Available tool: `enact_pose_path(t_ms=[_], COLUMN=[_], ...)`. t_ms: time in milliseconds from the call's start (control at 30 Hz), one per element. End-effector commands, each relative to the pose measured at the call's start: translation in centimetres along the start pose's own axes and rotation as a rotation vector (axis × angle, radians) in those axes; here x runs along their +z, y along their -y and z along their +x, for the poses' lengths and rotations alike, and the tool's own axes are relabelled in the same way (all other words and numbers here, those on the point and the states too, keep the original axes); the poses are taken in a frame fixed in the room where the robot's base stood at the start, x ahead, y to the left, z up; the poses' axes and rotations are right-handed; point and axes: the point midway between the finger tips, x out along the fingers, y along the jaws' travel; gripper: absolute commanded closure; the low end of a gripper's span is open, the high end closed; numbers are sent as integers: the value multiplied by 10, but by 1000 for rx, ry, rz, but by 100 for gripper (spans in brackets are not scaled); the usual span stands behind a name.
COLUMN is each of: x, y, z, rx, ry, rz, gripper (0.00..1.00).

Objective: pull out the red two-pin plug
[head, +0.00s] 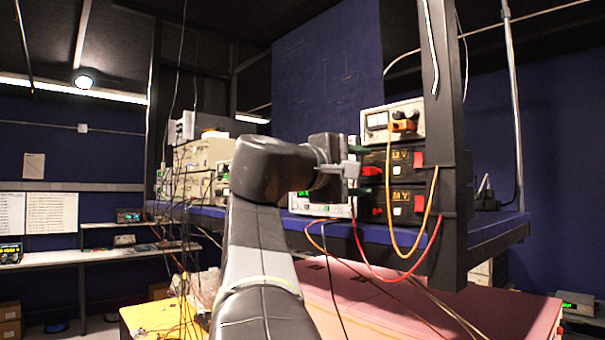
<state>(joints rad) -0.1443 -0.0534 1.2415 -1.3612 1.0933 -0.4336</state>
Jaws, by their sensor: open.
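My gripper (350,170) reaches up to the front of the instrument stack on the blue shelf. It is open, and its fingers are small and partly lost against the stack. A red plug-like piece (372,171) shows just right of the fingertips, on the upper black unit marked 12 V (400,160). A second red piece (377,211) sits lower, on the black unit marked 24 V (400,197). I cannot tell which is the two-pin plug, nor whether my fingers touch the upper one. A red lead (368,262) hangs in a loop below; its upper end is partly hidden.
A cream meter (392,121) with an orange plug (404,126) tops the stack. An orange lead (393,243) loops down in front. A dark post (445,130) stands right of the stack. The blue shelf edge (300,222) and a pink surface (480,305) lie below.

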Motion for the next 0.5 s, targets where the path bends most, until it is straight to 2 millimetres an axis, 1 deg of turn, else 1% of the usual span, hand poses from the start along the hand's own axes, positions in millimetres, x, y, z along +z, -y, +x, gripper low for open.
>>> enact_pose_path(t_ms=[67, 167, 200, 333, 367, 500], x=[0, 0, 0, 0, 0, 0], y=[0, 0, 0, 0, 0, 0], z=[0, 0, 0, 0, 0, 0], rx=[0, 0, 0, 0, 0, 0], ry=[0, 0, 0, 0, 0, 0], rz=[0, 0, 0, 0, 0, 0], gripper=[45, 63, 71, 96, 100, 100])
